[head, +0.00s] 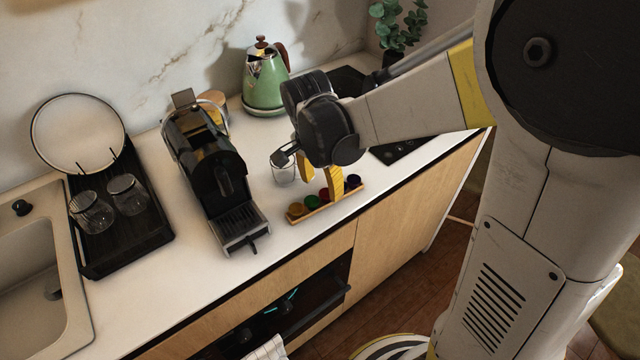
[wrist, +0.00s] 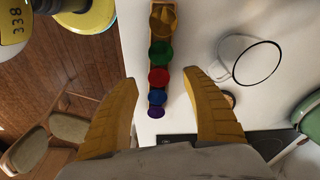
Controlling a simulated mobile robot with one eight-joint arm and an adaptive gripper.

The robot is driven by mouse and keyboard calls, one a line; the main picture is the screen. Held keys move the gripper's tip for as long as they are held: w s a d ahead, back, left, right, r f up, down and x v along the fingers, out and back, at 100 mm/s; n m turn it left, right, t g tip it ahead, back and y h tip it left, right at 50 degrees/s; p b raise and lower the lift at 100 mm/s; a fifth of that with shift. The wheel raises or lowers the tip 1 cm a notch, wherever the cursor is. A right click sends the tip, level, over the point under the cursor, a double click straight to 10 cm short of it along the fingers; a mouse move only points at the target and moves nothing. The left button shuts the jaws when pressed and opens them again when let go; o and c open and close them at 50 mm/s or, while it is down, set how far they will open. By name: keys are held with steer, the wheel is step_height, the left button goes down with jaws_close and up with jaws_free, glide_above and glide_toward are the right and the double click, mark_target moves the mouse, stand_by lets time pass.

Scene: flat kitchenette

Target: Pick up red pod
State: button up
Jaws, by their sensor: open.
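The red pod (wrist: 158,76) sits in the middle of a row of coloured pods in a narrow wooden holder on the white counter. In the head view the red pod (head: 323,195) is small and close beside my gripper's finger. My gripper (wrist: 160,100) has yellow ribbed fingers spread apart, with the pod row showing between and beyond them. In the head view my gripper (head: 325,180) hangs over the holder (head: 325,205). It is open and holds nothing. How far the fingertips are above the pods is hard to tell.
Gold, green (wrist: 161,53), blue (wrist: 156,97) and purple (wrist: 156,112) pods flank the red one. A glass cup (wrist: 248,60) stands beside the row. A black coffee machine (head: 210,165), green kettle (head: 264,80) and dish rack (head: 120,220) are on the counter. The counter's front edge is close.

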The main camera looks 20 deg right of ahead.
mark_target(326, 193)
steer(key=f+b, duration=0.1)
steer(key=f, duration=0.1)
steer(key=d+f+b, duration=0.1)
steer(key=f, duration=0.1)
steer(key=shift+w+d+f, duration=0.15)
steer(key=shift+w+f, duration=0.05)
steer(key=shift+f, duration=0.2)
steer(key=shift+r, duration=0.1)
steer(key=c, duration=1)
